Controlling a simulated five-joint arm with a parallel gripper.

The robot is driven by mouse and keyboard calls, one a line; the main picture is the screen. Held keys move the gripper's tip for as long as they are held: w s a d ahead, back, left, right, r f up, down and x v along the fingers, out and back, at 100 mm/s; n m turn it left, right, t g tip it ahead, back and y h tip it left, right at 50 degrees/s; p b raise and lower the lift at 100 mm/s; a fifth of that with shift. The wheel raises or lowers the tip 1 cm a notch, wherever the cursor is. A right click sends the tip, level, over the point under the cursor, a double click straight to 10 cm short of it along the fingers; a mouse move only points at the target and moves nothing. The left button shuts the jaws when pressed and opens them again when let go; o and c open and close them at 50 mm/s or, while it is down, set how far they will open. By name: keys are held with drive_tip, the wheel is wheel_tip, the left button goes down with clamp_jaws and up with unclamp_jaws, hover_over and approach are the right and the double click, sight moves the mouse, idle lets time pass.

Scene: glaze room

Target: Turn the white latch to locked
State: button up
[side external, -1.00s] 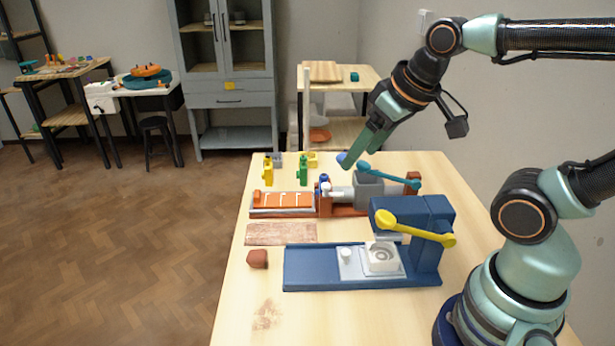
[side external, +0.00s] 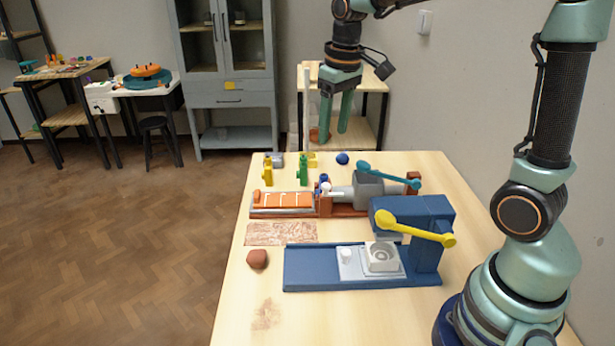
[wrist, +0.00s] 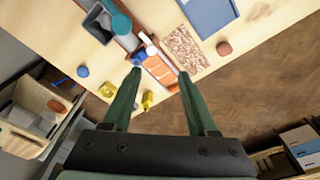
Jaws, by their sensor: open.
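A small white part (side external: 326,188), which looks like the latch, sits at the brown end block of the extruder (side external: 368,190), beside a blue knob (side external: 325,178). In the wrist view a white part (wrist: 149,47) shows ahead of the fingertips, near the blue knob (wrist: 137,61). I cannot tell which way the latch is turned. My gripper (side external: 333,136) is open and empty, with its fingers pointing down, high up and apart from the extruder. In the wrist view its two green fingers (wrist: 160,73) stand wide apart, with orange segments between their tips.
A blue press (side external: 430,225) with a yellow lever (side external: 415,231) stands in front of the extruder. A teal lever (side external: 390,175) tops the extruder. Yellow (side external: 268,173) and green (side external: 303,172) figures, a blue ball (side external: 342,158) and a brown lump (side external: 257,258) lie around.

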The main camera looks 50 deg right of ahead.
sight(326, 184)
drive_tip(key=shift+g, duration=0.7)
drive_tip(key=w+f, duration=0.1)
drive_tip(key=f, duration=0.4)
drive_tip(key=w+d+f, duration=0.1)
drive_tip(key=f, duration=0.4)
drive_tip(key=w+d+f, duration=0.1)
drive_tip(key=f, duration=0.4)
drive_tip(key=shift+w+d, duration=0.1)
clamp_jaws()
